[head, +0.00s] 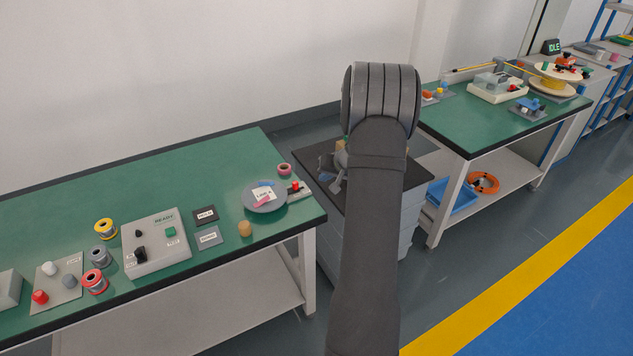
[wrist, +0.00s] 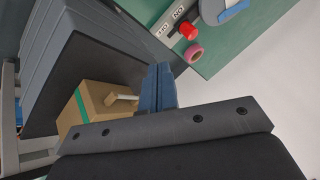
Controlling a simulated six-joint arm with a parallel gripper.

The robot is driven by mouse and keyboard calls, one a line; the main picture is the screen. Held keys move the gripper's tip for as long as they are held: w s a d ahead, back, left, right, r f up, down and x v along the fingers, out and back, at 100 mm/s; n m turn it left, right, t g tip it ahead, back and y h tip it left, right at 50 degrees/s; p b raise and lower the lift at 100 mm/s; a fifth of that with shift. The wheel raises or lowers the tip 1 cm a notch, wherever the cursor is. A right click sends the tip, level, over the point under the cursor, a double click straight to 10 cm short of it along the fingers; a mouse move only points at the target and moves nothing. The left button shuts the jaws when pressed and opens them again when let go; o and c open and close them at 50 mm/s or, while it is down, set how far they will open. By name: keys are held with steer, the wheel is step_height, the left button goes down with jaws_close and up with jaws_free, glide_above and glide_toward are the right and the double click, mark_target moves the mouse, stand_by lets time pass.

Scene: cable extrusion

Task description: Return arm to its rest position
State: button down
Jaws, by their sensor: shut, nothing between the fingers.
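My gripper shows in the wrist view (wrist: 157,88) as two blue fingers pressed together with nothing between them. In that view a cardboard box (wrist: 88,113) with a green stripe lies just left of the fingers; I cannot tell whether they touch it. In the head view my dark arm rises up the middle and bends over the dark-topped grey cabinet between the two benches. The arm hides much of the cabinet and most of the box.
The left green bench (head: 170,165) holds a control box (head: 156,242), several spools, a round grey plate (head: 265,199) and a pink tape roll (head: 284,169). The right green bench (head: 470,125) holds machines and a large spool. Floor at the right is clear.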

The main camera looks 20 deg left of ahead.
steer(key=shift+v, duration=1.65)
steer(key=x, duration=0.3)
steer(key=a+x, duration=0.1)
steer(key=x, duration=0.7)
steer(key=shift+s+a+r, duration=0.3)
steer(key=shift+s+a, duration=0.05)
steer(key=shift+a, duration=0.05)
steer(key=shift+s+a, duration=0.2)
steer(key=shift+a, duration=0.65)
steer(key=shift+d, duration=0.15)
